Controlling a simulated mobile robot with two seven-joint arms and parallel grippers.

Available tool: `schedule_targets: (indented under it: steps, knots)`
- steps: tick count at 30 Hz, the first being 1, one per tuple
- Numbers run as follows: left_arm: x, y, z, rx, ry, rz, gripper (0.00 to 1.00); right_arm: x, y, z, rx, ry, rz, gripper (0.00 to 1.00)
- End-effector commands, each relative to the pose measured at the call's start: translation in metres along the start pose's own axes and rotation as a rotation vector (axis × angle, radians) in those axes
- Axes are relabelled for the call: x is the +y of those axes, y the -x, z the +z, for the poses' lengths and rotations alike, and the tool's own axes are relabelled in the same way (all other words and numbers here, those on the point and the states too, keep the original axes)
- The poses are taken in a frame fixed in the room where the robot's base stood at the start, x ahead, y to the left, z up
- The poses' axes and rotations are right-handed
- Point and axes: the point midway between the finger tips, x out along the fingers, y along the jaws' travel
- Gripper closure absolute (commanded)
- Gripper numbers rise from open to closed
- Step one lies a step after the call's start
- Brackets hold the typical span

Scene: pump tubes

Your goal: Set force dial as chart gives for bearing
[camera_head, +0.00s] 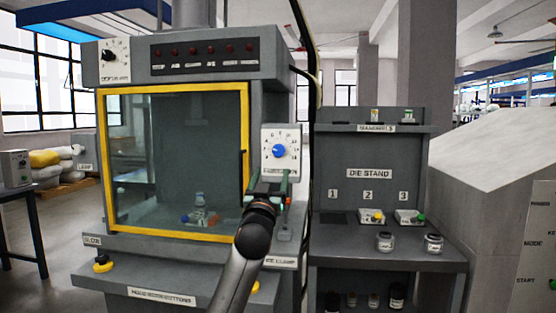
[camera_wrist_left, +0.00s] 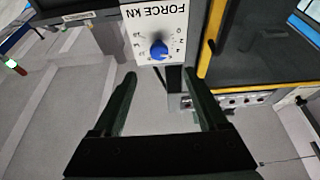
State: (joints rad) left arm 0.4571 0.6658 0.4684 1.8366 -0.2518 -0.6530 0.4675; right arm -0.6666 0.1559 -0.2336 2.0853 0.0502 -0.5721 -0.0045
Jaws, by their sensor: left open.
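The force dial is a blue knob (camera_head: 278,151) on a white plate with a ring of numbers, on the right front post of the press. In the left wrist view the blue knob (camera_wrist_left: 159,50) sits under the label "FORCE kN"; its exact setting is too small to read. My left gripper (camera_head: 268,178) is just below the dial in the head view. In the wrist view its open fingers (camera_wrist_left: 160,73) are apart and empty, with the knob a little beyond and between their tips. I cannot make out a chart or identify a bearing. My right gripper is out of view.
The press has a yellow-framed glass door (camera_head: 175,235) with small parts inside. A die stand (camera_head: 368,148) with places 1, 2 and 3 is to the right, holding small trays and jars.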

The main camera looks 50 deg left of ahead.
Motion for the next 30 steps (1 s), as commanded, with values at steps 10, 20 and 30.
schedule_targets:
  steps: [10, 20, 30]
  knots:
    - [0.0, -0.053, -0.001, -0.002, 0.0, 0.0, 0.24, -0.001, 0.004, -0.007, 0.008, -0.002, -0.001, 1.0]
    - [0.001, -0.096, 0.0, -0.002, 0.0, 0.001, 0.24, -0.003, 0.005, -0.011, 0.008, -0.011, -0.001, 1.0]
    - [0.002, -0.114, 0.001, -0.002, -0.002, 0.003, 0.24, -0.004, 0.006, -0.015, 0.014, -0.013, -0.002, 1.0]
